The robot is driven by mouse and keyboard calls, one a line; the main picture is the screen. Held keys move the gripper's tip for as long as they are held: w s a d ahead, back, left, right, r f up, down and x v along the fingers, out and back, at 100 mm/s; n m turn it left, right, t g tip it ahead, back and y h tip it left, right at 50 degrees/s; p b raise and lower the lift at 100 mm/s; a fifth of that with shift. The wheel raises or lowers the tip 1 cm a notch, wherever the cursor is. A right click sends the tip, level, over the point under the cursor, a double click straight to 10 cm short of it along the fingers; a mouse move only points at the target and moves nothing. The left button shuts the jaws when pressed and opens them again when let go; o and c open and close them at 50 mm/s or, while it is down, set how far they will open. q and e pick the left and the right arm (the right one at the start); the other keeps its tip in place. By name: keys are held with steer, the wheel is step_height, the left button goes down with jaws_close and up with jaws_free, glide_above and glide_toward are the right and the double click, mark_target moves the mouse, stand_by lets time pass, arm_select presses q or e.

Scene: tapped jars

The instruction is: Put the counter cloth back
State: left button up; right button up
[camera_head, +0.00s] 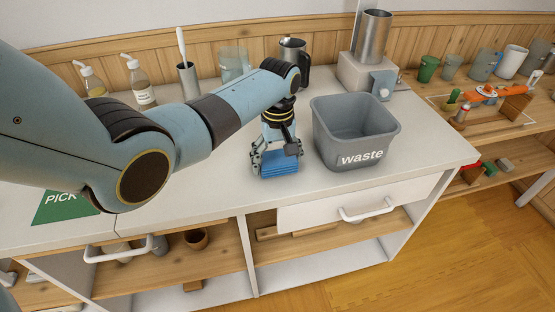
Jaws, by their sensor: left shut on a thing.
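The counter cloth (279,168) is a blue, folded-looking block near the front of the white counter (215,200). My left gripper (277,157) comes down on it from above and is shut on it. The cloth is at or just above the counter top; I cannot tell whether it touches. The grey waste bin (350,140) stands just to the right of the gripper. My right gripper is not in view.
Behind stand pump bottles (139,84), a steel cup with a spoon (188,82), a dark pitcher (293,58) and a grinder-like machine (367,68). A green PICK mat (62,209) lies at left, partly behind my arm. The counter's front strip is clear.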

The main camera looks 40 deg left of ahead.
mark_target(278, 156)
arm_select(q)
steer(key=shift+f, duration=0.2)
steer(key=o, duration=0.9)
steer(key=shift+o, duration=0.2)
steer(key=shift+r, duration=0.2)
step_height(278, 156, up, 12)
steer(key=shift+p, duration=0.4)
steer(key=shift+f, duration=0.1)
